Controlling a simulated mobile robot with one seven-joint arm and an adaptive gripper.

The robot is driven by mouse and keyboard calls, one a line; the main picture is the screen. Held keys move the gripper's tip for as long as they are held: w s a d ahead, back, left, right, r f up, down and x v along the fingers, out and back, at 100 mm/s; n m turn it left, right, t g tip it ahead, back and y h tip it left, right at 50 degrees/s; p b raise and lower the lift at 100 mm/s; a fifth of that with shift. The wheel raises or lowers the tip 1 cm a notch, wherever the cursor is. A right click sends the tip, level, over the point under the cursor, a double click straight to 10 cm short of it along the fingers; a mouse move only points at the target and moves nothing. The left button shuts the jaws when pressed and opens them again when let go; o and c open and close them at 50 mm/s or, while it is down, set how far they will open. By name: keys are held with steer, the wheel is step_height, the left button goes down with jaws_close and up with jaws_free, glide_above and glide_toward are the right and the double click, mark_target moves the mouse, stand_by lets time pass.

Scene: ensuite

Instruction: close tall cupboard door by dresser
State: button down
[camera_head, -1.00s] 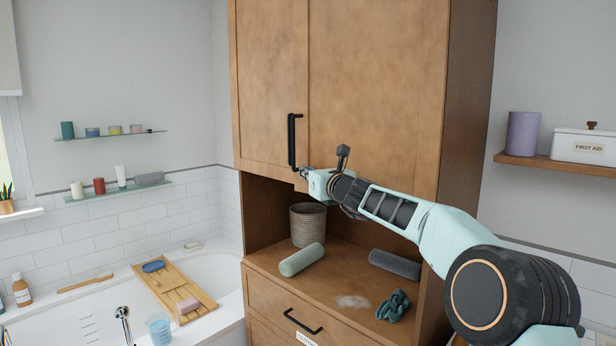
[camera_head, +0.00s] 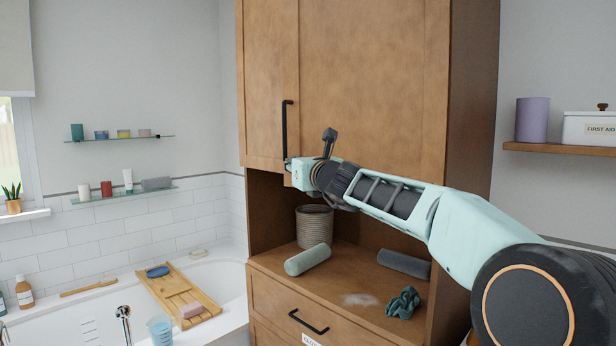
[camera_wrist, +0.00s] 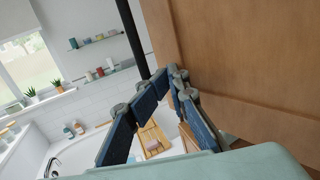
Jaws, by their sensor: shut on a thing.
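The tall wooden cupboard has a wide right-hand door panel (camera_head: 375,85) and a narrower left one (camera_head: 266,80). A black vertical bar handle (camera_head: 284,130) stands at the seam between them. It seems to belong to the right-hand panel, which appears to stand ajar; how far I cannot tell. My gripper (camera_head: 289,172) is at the handle's lower end, shut on it. In the wrist view, the handle (camera_wrist: 133,40) runs down behind the fingers of my gripper (camera_wrist: 170,78), beside the door panel (camera_wrist: 235,60). The exact contact is hidden by the fingers.
Below the doors, an open niche holds a ribbed pot (camera_head: 314,227), a green roll (camera_head: 307,259), a grey roll (camera_head: 404,264) and a dark cloth (camera_head: 404,303). A drawer (camera_head: 275,306) is shut beneath. A bathtub (camera_head: 232,272) lies left; a wall shelf (camera_head: 560,148) is at right.

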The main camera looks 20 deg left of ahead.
step_height(320, 180, down, 7)
steer(key=s+a+n+h+p, duration=0.1)
steer(key=a+n+h+p, duration=0.1)
steer(key=n, duration=0.7)
steer(key=s+d+n+t+h+p, duration=0.1)
steer(key=d+n+h+p, duration=0.2)
steer(key=d+n, duration=0.95)
steer(key=s+a+r+n+y+p, duration=0.15)
steer(key=s+n, duration=0.25)
steer(key=n, duration=1.1)
steer(key=s+r+n+y+p, duration=0.2)
steer(key=s+r+n+p, duration=0.15)
steer(key=n, duration=1.25)
steer(key=w+d+p+x, duration=0.2)
steer(key=p+x, duration=0.2)
steer(key=x, duration=0.8)
steer(key=shift+f, duration=0.2)
